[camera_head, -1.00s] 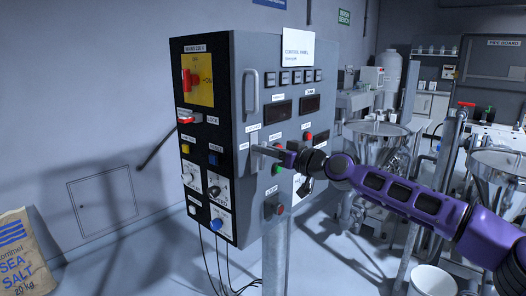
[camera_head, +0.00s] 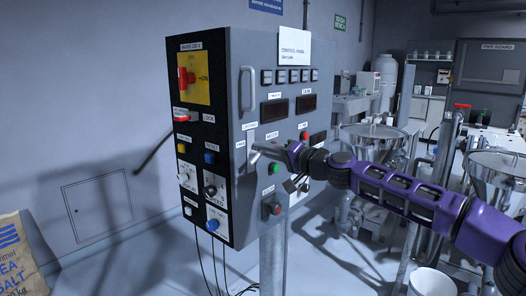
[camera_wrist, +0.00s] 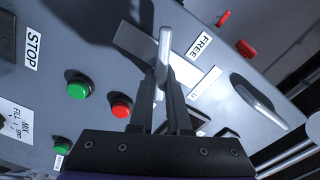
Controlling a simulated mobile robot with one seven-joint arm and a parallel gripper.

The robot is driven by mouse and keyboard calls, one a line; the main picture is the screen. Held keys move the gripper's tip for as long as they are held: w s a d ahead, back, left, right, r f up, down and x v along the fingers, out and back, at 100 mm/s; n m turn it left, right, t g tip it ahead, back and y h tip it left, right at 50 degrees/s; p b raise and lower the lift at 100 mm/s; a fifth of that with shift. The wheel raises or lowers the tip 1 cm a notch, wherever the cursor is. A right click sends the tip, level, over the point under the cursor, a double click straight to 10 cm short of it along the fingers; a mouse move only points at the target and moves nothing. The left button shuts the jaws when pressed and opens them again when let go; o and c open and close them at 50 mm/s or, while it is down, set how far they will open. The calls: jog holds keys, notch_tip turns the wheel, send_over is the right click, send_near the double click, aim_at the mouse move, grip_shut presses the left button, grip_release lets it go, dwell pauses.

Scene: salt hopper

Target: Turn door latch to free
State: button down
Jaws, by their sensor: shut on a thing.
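The door latch has a rounded grey lever (camera_wrist: 165,45) that stands out from the panel door in the wrist view. My gripper (camera_wrist: 165,76) is shut on this lever, one dark finger on each side. Pale flat strips show on both sides of the lever, against the door. A white FREE label (camera_wrist: 200,46) is on the door just right of the lever. In the head view my gripper (camera_head: 260,150) is at the left part of the control panel's front door (camera_head: 290,130). The fingers and arm partly hide the latch there, so its exact angle is unclear.
A long door handle (camera_head: 249,89) is above the latch. A green button (camera_wrist: 78,90) and a red button (camera_wrist: 122,106) sit near the fingers. A red switch (camera_head: 184,78) is on the cabinet's dark side. Hoppers (camera_head: 372,135) stand behind my arm.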

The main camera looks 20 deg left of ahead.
jog(key=m, duration=0.2)
jog(key=f+m, duration=0.1)
jog(key=m, duration=0.2)
jog(key=shift+w, duration=0.1)
jog(key=shift+m, duration=0.4)
jog(key=c, duration=0.9)
grip_release()
jog(key=v, duration=1.7)
jog(key=shift+d+b, duration=0.25)
jog(key=shift+b, duration=0.05)
